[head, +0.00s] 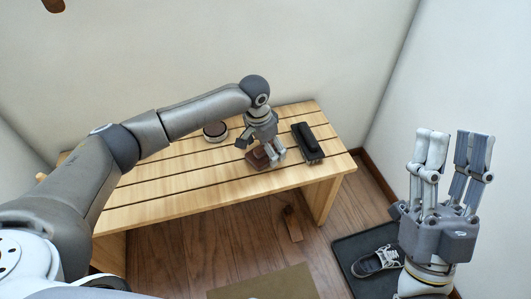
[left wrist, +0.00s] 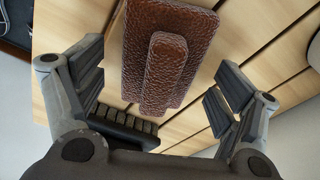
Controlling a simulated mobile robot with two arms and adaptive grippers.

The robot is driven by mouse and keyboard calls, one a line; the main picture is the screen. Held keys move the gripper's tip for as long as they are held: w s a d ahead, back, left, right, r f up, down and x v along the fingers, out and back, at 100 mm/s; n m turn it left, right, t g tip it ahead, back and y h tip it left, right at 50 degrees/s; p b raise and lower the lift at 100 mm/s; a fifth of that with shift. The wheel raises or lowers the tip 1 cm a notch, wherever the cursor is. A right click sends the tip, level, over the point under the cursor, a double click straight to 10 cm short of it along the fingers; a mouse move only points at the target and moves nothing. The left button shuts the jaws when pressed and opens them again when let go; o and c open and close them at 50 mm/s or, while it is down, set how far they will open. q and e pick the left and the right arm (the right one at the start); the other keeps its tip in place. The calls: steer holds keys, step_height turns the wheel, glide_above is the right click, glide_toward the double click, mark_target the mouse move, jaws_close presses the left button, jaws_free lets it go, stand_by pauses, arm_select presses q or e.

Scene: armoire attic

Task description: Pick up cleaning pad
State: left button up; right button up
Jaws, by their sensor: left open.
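The cleaning pad, a brown leather-textured block with a narrower raised strip along its middle, lies on the slatted wooden bench (head: 170,181). In the head view the pad (head: 259,160) is partly hidden below my left gripper (head: 262,150). In the left wrist view the pad (left wrist: 168,62) lies between the two spread fingers of the left gripper (left wrist: 160,75), with room on both sides. The left gripper is open and holds nothing. My right gripper (head: 453,142) is at the right, fingers up, open and empty, away from the bench.
A black brush (head: 308,143) lies on the bench just right of the pad. A round tin (head: 215,131) stands further back left. A dark tray (head: 350,246) with a sneaker (head: 376,261) is on the floor at right. A mat (head: 265,284) lies in front. Walls close in behind and right.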

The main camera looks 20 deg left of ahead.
arm_select(q)
steer(key=c, duration=1.2)
